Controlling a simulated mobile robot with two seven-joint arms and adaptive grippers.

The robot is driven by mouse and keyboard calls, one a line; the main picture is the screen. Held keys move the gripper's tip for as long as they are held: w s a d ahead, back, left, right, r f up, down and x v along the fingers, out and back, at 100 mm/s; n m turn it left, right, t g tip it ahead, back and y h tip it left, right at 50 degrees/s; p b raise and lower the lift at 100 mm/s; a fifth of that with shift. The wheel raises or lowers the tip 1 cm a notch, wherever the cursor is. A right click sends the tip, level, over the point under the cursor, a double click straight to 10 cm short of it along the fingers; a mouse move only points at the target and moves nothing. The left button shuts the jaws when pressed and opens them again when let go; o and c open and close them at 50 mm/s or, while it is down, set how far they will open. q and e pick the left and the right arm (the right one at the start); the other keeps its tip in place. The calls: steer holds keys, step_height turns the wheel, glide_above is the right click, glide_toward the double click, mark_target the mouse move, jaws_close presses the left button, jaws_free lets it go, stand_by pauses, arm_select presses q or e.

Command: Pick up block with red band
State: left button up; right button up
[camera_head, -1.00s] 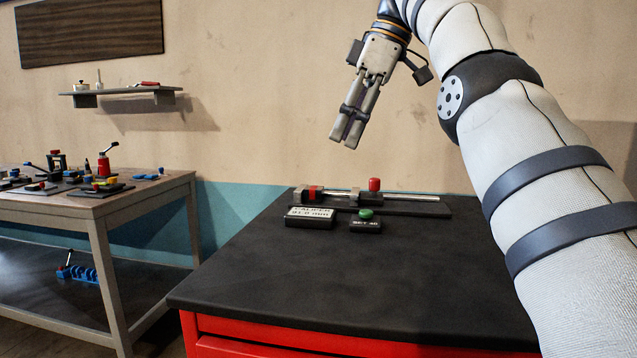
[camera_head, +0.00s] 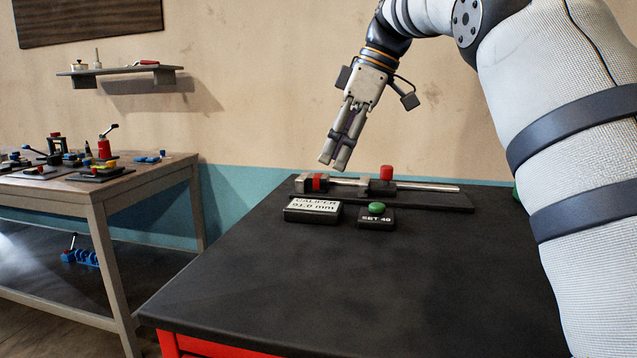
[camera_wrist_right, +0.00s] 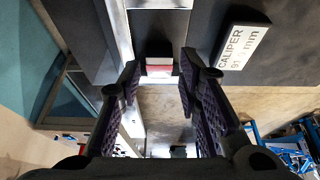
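The block with the red band (camera_head: 316,183) sits at the left end of the caliper's metal rail (camera_head: 420,187) on the black worktop. Its red band also shows in the right wrist view (camera_wrist_right: 160,69), ahead of and between the fingers. My right gripper (camera_head: 335,164) is above the block in the head view, pointing down and slightly left. In the right wrist view the fingers of this gripper (camera_wrist_right: 160,80) are apart with nothing gripped between them. My left gripper is not in view.
A caliper display reading 91.0 mm (camera_head: 313,210) and a SET 40 box with a green button (camera_head: 376,216) stand in front of the rail. The front of the black worktop (camera_head: 330,280) is clear. A cluttered table (camera_head: 130,180) stands left.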

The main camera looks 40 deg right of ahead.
mark_target(326, 176)
steer(key=x, duration=0.4)
steer(key=shift+w+f, duration=0.15)
jaws_close()
